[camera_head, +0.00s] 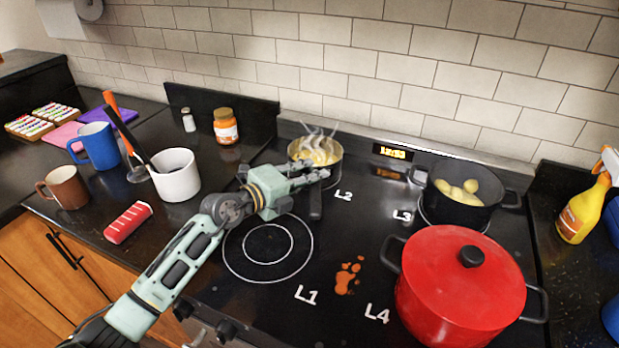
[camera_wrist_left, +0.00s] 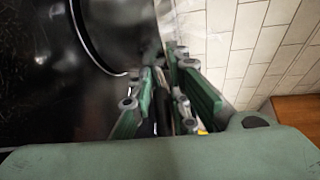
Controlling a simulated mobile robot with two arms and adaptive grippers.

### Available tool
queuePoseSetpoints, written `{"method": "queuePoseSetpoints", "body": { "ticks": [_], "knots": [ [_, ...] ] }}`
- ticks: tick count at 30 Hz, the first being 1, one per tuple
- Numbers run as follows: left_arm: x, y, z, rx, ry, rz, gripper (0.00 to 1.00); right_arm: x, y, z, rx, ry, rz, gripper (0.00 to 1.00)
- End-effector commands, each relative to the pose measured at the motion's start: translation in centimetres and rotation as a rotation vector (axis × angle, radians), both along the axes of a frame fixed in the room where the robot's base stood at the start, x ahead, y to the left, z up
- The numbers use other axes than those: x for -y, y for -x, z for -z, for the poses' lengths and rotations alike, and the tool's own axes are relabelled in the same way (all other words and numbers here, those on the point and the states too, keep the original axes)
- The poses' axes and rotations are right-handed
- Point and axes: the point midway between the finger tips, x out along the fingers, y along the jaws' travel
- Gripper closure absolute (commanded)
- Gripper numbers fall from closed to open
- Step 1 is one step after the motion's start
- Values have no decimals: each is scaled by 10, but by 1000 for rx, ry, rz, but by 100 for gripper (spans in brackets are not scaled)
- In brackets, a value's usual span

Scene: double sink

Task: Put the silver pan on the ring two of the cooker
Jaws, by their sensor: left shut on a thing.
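The small silver pan (camera_head: 334,172) stands at the back left of the cooker, by the L2 mark, with pale food and steam in it. My left gripper (camera_head: 316,178) reaches in from the left and is shut on the handle close to the pan. In the left wrist view, the gripper's green fingers (camera_wrist_left: 165,100) are close together with a dark strip between them. Ring two, marked L2 (camera_head: 343,195), is mostly hidden under the pan. My right gripper is out of view.
The front-left ring L1 (camera_head: 268,244) is empty. A black pot (camera_head: 462,211) with potatoes stands on L3, and a red lidded pot (camera_head: 455,285) on L4. An orange stain (camera_head: 348,275) marks the middle.

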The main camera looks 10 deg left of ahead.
Motion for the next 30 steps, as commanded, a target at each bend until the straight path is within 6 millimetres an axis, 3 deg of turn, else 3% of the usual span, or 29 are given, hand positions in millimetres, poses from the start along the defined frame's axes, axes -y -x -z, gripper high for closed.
{"method": "queuePoseSetpoints", "body": {
  "ticks": [8,9,15,25,30],
  "knots": [
    [0,-1,-1,9,2,-2,100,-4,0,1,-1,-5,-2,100],
    [0,0,3,2,0,-1,82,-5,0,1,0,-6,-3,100],
    [0,0,3,2,0,-1,66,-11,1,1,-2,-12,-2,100],
    [-2,2,2,2,0,-1,66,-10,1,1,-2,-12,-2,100],
    [-14,19,-1,3,-2,0,66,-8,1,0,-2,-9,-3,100]
  ]
}}
